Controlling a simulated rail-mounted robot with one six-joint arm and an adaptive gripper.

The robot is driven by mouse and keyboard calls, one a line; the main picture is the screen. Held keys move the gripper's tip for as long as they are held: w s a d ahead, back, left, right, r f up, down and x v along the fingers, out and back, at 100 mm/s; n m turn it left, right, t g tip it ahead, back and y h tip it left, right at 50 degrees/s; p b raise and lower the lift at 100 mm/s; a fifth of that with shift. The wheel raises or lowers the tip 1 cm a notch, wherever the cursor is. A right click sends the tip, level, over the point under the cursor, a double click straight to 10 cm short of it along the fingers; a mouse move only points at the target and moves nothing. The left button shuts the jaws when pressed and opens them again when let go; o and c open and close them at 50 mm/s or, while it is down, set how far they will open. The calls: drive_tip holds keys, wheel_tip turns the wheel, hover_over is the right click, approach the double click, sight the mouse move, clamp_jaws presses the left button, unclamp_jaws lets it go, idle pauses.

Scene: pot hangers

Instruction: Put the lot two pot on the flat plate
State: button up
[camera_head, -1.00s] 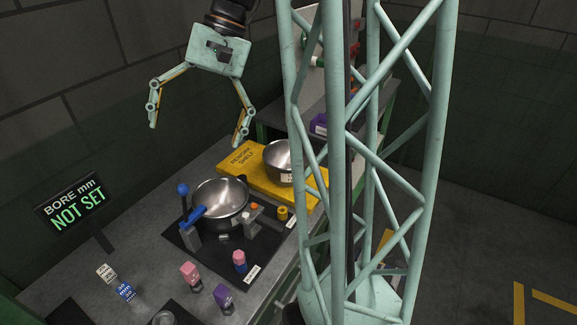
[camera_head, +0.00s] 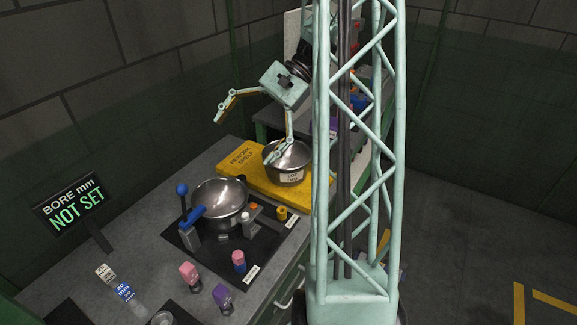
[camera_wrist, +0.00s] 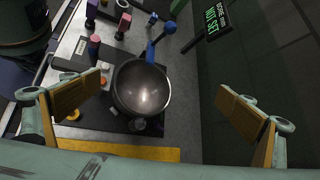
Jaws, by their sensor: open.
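The lot two pot (camera_head: 287,163) is a steel pot with a white label reading "LOT TWO". It stands on the yellow board marked "REWORK SHELF" (camera_head: 243,158) in the head view. My gripper (camera_head: 247,133) is open and empty, with its fingers spread above the yellow board; one finger reaches down near the pot in the picture, and I cannot tell whether it touches. A second steel pot (camera_head: 218,199) sits in a clamp fixture with a blue handle; it also shows between my fingers in the wrist view (camera_wrist: 141,88). I cannot identify a flat plate for certain.
A sign reading "BORE mm NOT SET" (camera_head: 73,206) stands at the left. Pink and purple-topped pieces (camera_head: 222,296) and small tags (camera_head: 124,292) stand on the front of the bench. A dark shelf with several coloured items stands behind my column.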

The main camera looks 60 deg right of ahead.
sight(291, 163)
drive_tip(key=s+d+f+m+t, duration=0.4)
drive_tip(key=s+d+f+m, duration=0.1)
drive_tip(key=d, duration=0.3)
drive_tip(key=s+d+f+m+t+h, duration=0.1)
drive_tip(key=s+d+f+m+t, duration=0.3)
drive_tip(key=d, duration=0.5)
drive_tip(key=s+d+f+m+t, duration=0.4)
drive_tip(key=s+d+f+m, duration=0.2)
drive_tip(key=s+d+f, duration=0.2)
drive_tip(key=shift+s+d+f+t+h, duration=0.1)
drive_tip(key=shift+d+f+t+h, duration=0.1)
drive_tip(key=shift+f, duration=0.35)
drive_tip(key=shift+s+d+f+t+h, duration=0.1)
drive_tip(key=shift+d+f+h, duration=0.1)
drive_tip(key=shift+f, duration=0.35)
drive_tip(key=shift+b+x, duration=0.7)
drive_tip(key=shift+x, duration=3.65)
drive_tip(key=shift+b+x, duration=0.5)
drive_tip(key=shift+x, duration=2.05)
